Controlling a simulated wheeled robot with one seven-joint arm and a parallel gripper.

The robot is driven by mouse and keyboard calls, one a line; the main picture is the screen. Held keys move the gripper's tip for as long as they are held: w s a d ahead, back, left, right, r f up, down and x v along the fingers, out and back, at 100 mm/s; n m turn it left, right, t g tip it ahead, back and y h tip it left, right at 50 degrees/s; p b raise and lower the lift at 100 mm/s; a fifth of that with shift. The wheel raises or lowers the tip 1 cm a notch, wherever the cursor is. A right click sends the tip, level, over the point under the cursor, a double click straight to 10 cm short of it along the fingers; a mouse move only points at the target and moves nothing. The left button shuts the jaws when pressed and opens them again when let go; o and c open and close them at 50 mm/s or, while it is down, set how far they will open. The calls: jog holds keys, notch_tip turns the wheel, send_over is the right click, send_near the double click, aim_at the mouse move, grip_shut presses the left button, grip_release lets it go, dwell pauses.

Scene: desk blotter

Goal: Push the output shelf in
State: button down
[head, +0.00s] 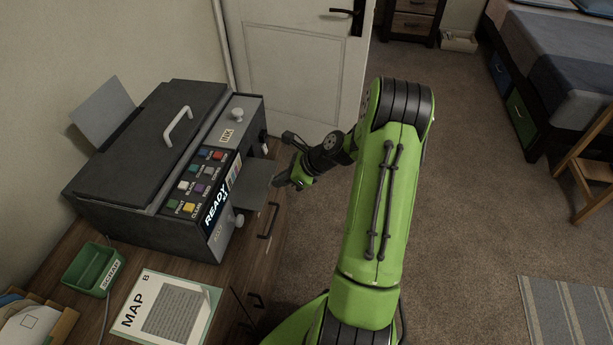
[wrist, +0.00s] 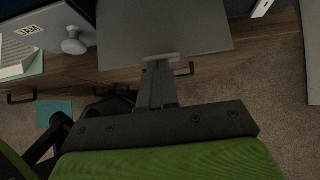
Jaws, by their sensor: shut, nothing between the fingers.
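The output shelf (head: 256,186) is a flat grey plate sticking out of the front of the dark printer (head: 150,170), over the desk's front edge. In the wrist view the shelf (wrist: 165,28) fills the top middle. My gripper (head: 279,181) is shut and empty, at the shelf's outer edge. In the wrist view its fingertips (wrist: 160,60) meet or nearly meet the middle of that edge; contact is hard to tell. The shelf's inner end is hidden inside the printer.
A white knob labelled JAM (wrist: 74,41) is left of the shelf in the wrist view. A READY panel (head: 217,203) with coloured buttons is on the printer. A MAP document (head: 168,308) and a green SCRAP tray (head: 93,269) lie on the desk. Open floor is at right.

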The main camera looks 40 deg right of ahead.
aim_at(249, 182)
jog(key=w+a+p, duration=0.1)
jog(key=w+a, duration=0.3)
jog(key=w, duration=0.1)
jog(key=w+a+p, duration=0.1)
jog(key=w+a, duration=0.1)
jog(key=shift+w+r+p, duration=0.1)
jog(key=shift+w+p, duration=0.15)
jog(key=shift+p, duration=0.05)
